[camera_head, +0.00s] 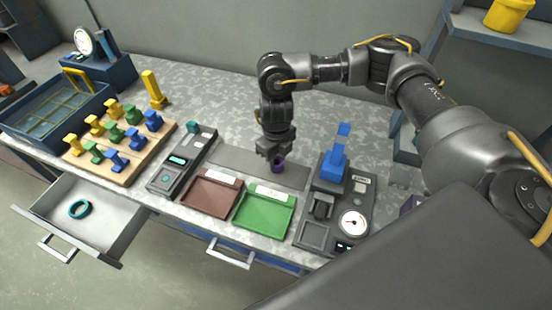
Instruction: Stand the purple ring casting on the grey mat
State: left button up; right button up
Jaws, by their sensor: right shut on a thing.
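The purple ring casting (278,167) is in the jaws of my right gripper (275,156), which points down and is shut on it. The gripper hides part of the ring. The ring is over the grey mat (229,158), a flat darker strip on the bench behind the two trays. I cannot tell whether the ring touches the mat. My left gripper is not in view.
A brown tray (212,207) and a green tray (249,222) lie in front of the mat. A gauge device (357,207) with a blue piece (333,164) stands right, a grey device (171,179) left. An open drawer (120,220) holds a teal ring (79,209).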

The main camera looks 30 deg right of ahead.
jog(key=shift+f, duration=0.4)
jog(key=shift+f, duration=0.1)
jog(key=o, duration=1)
notch_tip(320, 180, up, 12)
jog(key=shift+b, duration=0.35)
